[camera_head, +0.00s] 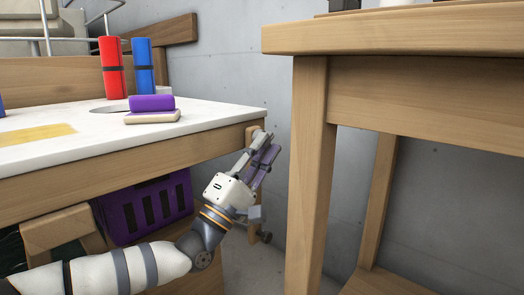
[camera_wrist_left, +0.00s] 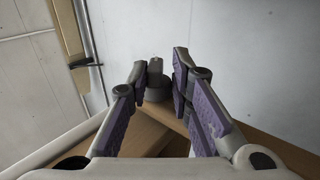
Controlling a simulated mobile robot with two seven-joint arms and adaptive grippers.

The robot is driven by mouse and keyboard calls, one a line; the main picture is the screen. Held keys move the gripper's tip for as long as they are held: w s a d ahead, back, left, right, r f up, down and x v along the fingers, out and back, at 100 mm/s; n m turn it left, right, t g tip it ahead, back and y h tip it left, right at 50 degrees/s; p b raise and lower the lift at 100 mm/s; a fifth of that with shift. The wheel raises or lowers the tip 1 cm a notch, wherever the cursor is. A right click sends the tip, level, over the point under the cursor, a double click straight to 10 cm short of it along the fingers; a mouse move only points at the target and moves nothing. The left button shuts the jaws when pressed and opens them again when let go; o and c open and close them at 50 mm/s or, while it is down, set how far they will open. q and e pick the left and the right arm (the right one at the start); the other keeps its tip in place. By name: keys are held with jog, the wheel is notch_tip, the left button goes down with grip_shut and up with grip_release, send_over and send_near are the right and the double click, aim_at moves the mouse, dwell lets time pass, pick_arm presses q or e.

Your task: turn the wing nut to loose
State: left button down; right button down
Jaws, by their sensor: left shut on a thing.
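The wing nut (camera_wrist_left: 157,89) is a dark grey round hub with an upright wing, seen in the left wrist view at the end of a wooden beam. My left gripper (camera_head: 264,148) is at the right end of the white-topped bench in the head view. In the left wrist view its purple-padded fingers (camera_wrist_left: 166,70) stand on either side of the wing, shut on it. In the head view the fingers hide most of the nut, and I cannot tell its exact angle. My right gripper is not in view.
The white-topped bench (camera_head: 215,115) carries a red roll (camera_head: 112,67), a blue roll (camera_head: 143,66) and a purple block (camera_head: 152,103). A purple crate (camera_head: 147,210) is underneath. A wooden table (camera_head: 310,160) stands close on the right, with a narrow gap between.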

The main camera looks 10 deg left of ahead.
pick_arm(q)
jog(key=shift+a+r, duration=0.1)
jog(key=shift+r, duration=0.25)
